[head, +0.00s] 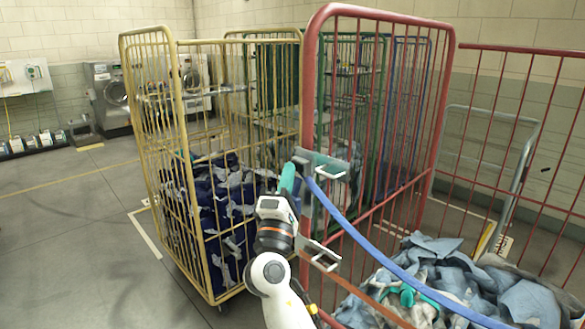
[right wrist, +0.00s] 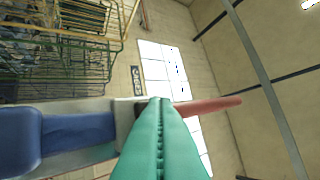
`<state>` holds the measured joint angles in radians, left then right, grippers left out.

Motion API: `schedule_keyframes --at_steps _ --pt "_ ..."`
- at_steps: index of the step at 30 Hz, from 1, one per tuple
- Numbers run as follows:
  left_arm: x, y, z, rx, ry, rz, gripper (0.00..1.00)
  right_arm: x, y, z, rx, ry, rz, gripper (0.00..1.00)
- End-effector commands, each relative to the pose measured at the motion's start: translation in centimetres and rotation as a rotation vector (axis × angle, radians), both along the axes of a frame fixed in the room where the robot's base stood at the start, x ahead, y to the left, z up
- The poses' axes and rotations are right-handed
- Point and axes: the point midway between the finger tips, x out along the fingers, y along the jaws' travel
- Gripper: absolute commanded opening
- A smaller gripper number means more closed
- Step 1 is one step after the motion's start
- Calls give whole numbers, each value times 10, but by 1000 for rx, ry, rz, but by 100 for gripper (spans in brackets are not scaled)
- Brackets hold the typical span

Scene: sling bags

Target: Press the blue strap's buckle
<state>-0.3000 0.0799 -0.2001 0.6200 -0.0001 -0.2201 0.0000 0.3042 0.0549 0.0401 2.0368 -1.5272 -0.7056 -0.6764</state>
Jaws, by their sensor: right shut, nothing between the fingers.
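The blue strap (head: 372,245) runs from the red cage's near post down to the lower right, across the cage's open front. Its buckle (head: 301,163) is at the strap's upper left end, by a grey metal bracket on the post. My right gripper (head: 287,172) has teal fingers, shut and empty, pointing up just left of the buckle. In the right wrist view the shut fingers (right wrist: 160,125) stand in front of the strap's end (right wrist: 65,130) and partly hide the dark buckle. I cannot tell whether they touch it. My left gripper is not in view.
The red cage (head: 310,90) holds blue and grey laundry (head: 455,275). An orange strap (head: 375,303) and a second bracket (head: 320,254) sit lower down. A yellow cage (head: 180,150) with dark blue laundry stands close on the left.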

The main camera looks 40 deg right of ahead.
Motion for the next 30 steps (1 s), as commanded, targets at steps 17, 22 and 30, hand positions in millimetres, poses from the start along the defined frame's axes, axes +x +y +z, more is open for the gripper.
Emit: schedule_keyframes --at_steps 17,22,30 --pt "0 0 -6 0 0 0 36 -2 19 0 2 -1 -1 0" --pt "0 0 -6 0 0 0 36 -2 19 0 1 -1 0 0" --pt "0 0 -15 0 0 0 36 -4 41 -2 2 -2 2 0"
